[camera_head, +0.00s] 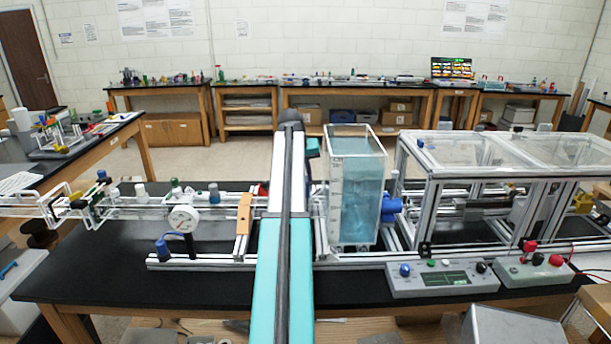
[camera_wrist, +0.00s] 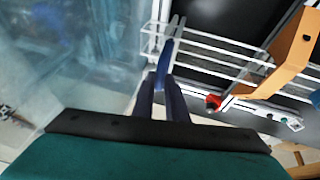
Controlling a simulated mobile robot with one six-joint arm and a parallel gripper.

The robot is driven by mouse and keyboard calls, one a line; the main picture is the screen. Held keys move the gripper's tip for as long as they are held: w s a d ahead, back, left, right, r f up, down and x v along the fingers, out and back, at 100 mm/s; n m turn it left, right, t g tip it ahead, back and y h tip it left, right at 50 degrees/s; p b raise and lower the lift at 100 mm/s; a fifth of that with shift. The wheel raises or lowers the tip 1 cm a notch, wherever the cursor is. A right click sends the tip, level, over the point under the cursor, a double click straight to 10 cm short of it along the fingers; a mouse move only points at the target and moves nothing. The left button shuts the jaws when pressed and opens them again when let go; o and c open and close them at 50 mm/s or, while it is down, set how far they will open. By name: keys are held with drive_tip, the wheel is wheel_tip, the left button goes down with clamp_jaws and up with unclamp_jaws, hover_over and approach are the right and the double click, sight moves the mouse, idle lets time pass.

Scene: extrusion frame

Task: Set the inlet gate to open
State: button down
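In the wrist view, the two dark fingers of my gripper (camera_wrist: 163,82) point up the picture. A blue bar-like part (camera_wrist: 166,62) shows at and beyond their tips; I cannot tell whether they grip it or only overlap it. A clear water tank (camera_wrist: 70,50) fills the left of that view, and it stands right of my arm in the head view (camera_head: 356,190). I cannot make out for sure which part is the inlet gate or how it is set. In the head view my arm (camera_head: 285,260) hides my gripper and the parts behind it.
A red knob (camera_wrist: 212,102) and an orange bracket (camera_wrist: 290,62) lie right of my fingers. White rails (camera_wrist: 225,48) run beside them. In the head view, a pressure gauge (camera_head: 184,218) stands left and a control box (camera_head: 440,278) right. The black bench (camera_head: 100,285) is clear at front left.

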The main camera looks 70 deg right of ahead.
drive_tip(key=shift+r+p, duration=0.65)
drive_tip(key=shift+r, duration=1.85)
drive_tip(key=c, duration=1.8)
unclamp_jaws()
drive_tip(key=shift+o, duration=0.2)
drive_tip(key=shift+f, duration=0.1)
drive_tip(key=b+v, duration=0.4)
drive_tip(key=v, duration=0.9)
drive_tip(key=shift+a+r, duration=0.15)
drive_tip(key=shift+r, duration=0.2)
drive_tip(key=shift+r, duration=0.15)
